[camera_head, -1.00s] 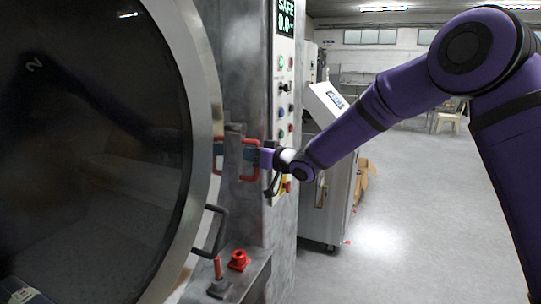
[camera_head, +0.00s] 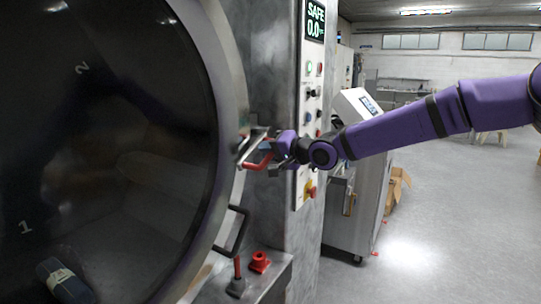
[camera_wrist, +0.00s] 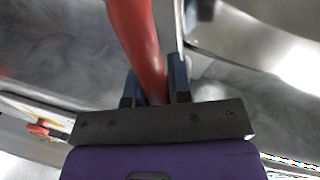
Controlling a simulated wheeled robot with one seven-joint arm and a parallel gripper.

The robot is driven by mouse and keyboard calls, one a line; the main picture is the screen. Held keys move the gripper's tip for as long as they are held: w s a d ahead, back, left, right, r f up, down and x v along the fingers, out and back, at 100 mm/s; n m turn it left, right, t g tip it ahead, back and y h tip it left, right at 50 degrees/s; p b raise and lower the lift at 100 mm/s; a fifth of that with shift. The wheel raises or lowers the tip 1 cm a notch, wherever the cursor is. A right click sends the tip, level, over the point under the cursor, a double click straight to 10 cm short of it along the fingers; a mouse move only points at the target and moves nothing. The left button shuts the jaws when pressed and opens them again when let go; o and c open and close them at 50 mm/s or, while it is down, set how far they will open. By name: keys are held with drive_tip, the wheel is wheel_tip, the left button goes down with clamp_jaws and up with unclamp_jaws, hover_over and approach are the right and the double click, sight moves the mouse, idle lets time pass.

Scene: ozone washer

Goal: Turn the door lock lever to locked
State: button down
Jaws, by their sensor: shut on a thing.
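The red door lock lever (camera_head: 259,163) sits at the right rim of the round washer door (camera_head: 232,90), next to a metal latch bracket (camera_head: 251,146). My gripper (camera_head: 268,153) is at the lever in the head view. In the wrist view the red lever (camera_wrist: 137,45) runs down from the top between the two dark fingers of my gripper (camera_wrist: 156,88), which are shut on it. The far end of the lever is outside the wrist view.
A dark door handle (camera_head: 238,230) is below the lever. A red knob (camera_head: 260,262) and a small red-handled lever (camera_head: 237,275) stand on a ledge lower down. A control panel (camera_head: 312,100) with buttons is at the right of the door. Open floor lies further right.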

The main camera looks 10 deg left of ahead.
drive_tip(key=shift+s+a+r+m+g, duration=0.1)
drive_tip(key=shift+s+r+m+g, duration=0.1)
drive_tip(key=shift+r+m, duration=0.3)
drive_tip(key=shift+s+r+m+g, duration=0.1)
drive_tip(key=shift+r+m+g, duration=0.15)
drive_tip(key=shift+m, duration=0.35)
drive_tip(key=shift+r, duration=0.15)
drive_tip(key=c, duration=1.1)
unclamp_jaws()
drive_tip(key=shift+o, duration=0.2)
drive_tip(key=v, duration=1)
drive_tip(key=shift+d, duration=0.35)
drive_tip(key=shift+s, duration=0.1)
